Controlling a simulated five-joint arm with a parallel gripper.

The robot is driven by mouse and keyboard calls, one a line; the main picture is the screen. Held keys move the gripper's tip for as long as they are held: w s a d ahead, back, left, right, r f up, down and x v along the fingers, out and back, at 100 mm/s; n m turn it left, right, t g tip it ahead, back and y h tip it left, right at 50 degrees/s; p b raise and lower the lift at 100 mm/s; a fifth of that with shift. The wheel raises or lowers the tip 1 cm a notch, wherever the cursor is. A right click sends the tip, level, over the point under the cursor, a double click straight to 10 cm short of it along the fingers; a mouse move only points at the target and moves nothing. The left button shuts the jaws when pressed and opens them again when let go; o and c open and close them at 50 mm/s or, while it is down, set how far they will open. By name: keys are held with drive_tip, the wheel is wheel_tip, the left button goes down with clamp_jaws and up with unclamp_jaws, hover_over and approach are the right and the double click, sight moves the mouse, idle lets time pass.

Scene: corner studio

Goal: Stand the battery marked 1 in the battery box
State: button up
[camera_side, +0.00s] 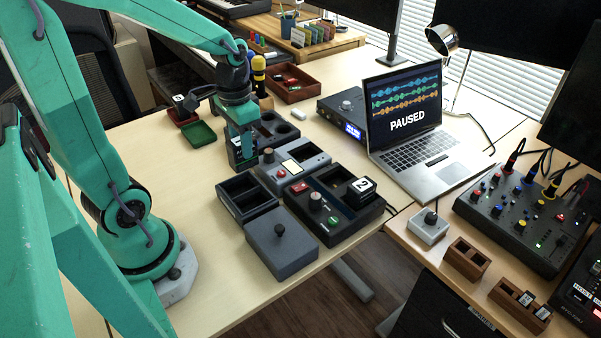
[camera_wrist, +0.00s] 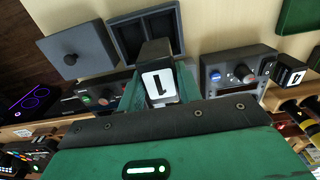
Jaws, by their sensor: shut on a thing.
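The battery marked 1 (camera_wrist: 160,86) is a dark block with a white top label, held upright-looking between my jaws in the wrist view. My gripper (camera_side: 241,160) is shut on it; in the side view the jaws largely hide it. The battery box (camera_side: 222,197) is dark grey with two dark compartments that look empty. In the wrist view the box (camera_wrist: 181,20) lies just beyond the battery, which overlaps its near edge. I cannot tell the height gap. The battery marked 2 (camera_side: 362,189) stands at the right end of a black device (camera_side: 338,232).
A grey knobbed lid (camera_side: 283,252) lies beside the box. A grey device (camera_side: 302,158) with a knob and red button is close right of my gripper. A black block with a white label (camera_wrist: 289,73) shows in the wrist view.

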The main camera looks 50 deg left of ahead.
drive_tip(key=shift+s+a+f, duration=0.2)
drive_tip(key=shift+s+a, duration=0.35)
drive_tip(key=shift+s, duration=0.25)
drive_tip(key=shift+f, duration=0.2)
drive_tip(key=shift+f, duration=3.55)
drive_tip(key=shift+f, duration=0.7)
drive_tip(key=o, duration=1.3)
drive_tip(key=shift+c, duration=0.2)
drive_tip(key=shift+r, duration=0.1)
drive_tip(key=shift+r, duration=2.85)
drive_tip(key=shift+r, duration=0.15)
